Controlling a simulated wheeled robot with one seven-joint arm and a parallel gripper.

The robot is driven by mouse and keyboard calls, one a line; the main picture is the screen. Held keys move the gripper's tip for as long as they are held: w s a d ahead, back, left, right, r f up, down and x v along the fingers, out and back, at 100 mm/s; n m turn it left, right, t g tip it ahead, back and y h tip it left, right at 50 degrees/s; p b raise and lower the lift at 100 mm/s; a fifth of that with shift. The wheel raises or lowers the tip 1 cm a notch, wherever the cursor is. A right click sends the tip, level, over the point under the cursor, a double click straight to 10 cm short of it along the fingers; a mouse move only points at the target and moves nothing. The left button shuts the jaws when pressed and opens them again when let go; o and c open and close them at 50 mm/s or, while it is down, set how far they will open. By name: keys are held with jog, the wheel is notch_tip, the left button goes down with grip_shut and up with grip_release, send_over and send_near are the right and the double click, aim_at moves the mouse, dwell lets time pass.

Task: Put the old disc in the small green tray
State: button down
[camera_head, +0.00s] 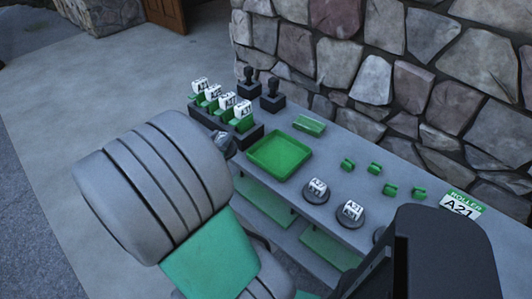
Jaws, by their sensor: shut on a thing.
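A square green tray (279,155) with a raised rim sits on the grey bench, and it looks empty. A smaller, narrow green tray or block (309,124) lies just behind it, toward the stone wall; its inside is hard to make out. My grey segmented arm with a green panel fills the lower left and hides what is behind it. I cannot make out my gripper's fingertips or anything held in them. I cannot pick out the old disc. Two white rollers marked A21 stand on dark round bases, one nearer the tray (317,187) and one farther right (350,212).
A dark rack (257,134) with several white pieces in green holders stands at the bench's far left end, near two black knobbed blocks (273,91). Several small green brackets (375,168) and a roller label card (461,204) lie along the stone wall (430,90). Green shelves show below.

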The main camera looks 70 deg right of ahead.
jog(key=s+d+m+g+y, duration=0.1)
jog(key=s+d+m+g, duration=0.15)
jog(key=s, duration=0.55)
jog(key=s+d+m+g, duration=0.1)
jog(key=s+m+g, duration=0.25)
jog(key=s, duration=0.55)
jog(key=n+b, duration=0.1)
jog(key=b, duration=0.3)
send_over(273, 152)
jog(key=f, duration=0.9)
jog(key=shift+a, duration=0.35)
jog(key=shift+d+f, duration=0.2)
jog(key=shift+f, duration=1.55)
jog(key=shift+f, duration=0.2)
jog(key=c, duration=1.1)
grip_release()
